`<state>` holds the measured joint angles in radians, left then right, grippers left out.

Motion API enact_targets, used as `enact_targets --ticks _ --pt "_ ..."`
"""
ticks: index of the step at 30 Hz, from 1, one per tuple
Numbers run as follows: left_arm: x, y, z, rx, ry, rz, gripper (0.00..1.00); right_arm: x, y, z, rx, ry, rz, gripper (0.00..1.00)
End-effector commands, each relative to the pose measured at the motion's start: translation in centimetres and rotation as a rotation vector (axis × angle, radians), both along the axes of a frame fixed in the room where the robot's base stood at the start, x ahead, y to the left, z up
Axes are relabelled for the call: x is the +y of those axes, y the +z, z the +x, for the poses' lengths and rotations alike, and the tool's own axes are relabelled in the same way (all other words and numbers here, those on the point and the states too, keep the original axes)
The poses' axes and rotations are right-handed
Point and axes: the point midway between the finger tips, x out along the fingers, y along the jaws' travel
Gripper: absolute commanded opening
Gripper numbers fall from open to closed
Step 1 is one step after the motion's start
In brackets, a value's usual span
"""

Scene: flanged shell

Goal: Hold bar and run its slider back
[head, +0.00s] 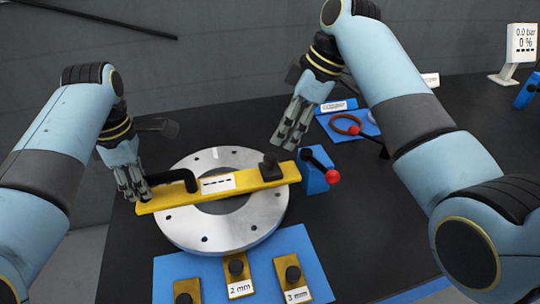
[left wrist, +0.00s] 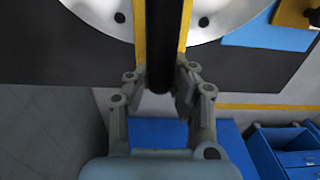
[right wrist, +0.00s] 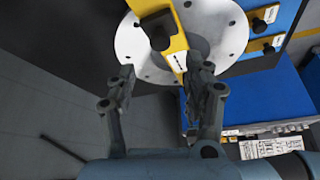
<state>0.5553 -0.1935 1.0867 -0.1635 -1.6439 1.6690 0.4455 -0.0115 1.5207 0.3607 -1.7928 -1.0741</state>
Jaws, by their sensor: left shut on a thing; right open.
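The yellow bar (head: 215,187) lies across the top of a silver flanged ring (head: 213,232). Its black handle (head: 177,181) is at the left end and also shows in the left wrist view (left wrist: 160,45). The black slider (head: 270,166) sits near the bar's right end; it also shows in the right wrist view (right wrist: 157,28). My left gripper (head: 135,190) is shut on the black handle. My right gripper (head: 291,130) is open and empty, above and behind the slider, apart from it. The handle's gripped end is partly hidden by the left fingers.
A blue block (head: 313,182) with a red-knobbed lever (head: 333,176) stands just right of the bar's end. A blue mat (head: 160,270) with knobbed gauges (head: 236,268) lies in front. Behind right lie a reddish ring (head: 346,123) and a display (head: 521,42). The dark table at front right is clear.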

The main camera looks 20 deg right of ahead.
Motion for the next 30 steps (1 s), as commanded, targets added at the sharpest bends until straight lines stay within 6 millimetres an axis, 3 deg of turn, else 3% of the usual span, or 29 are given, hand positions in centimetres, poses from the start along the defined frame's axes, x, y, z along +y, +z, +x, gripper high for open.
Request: enact_targets --ticks 6,12,25,30 --pt "0.1 -0.1 -0.1 0.003 0.000 0.002 0.00 1.8 -4.5 0.6 0.004 0.001 0.002 0.52" --pt "0.1 -0.1 -0.1 0.003 0.000 0.002 0.00 2.8 -7.2 1.1 0.002 0.000 0.002 0.52" --pt "0.2 -0.1 -0.1 0.003 0.001 0.004 0.00 3.2 -8.3 1.2 -0.001 0.000 0.001 0.50" --pt "0.2 -0.1 -0.1 0.003 0.001 0.004 0.00 3.2 -8.2 1.2 -0.001 0.000 0.001 0.28"
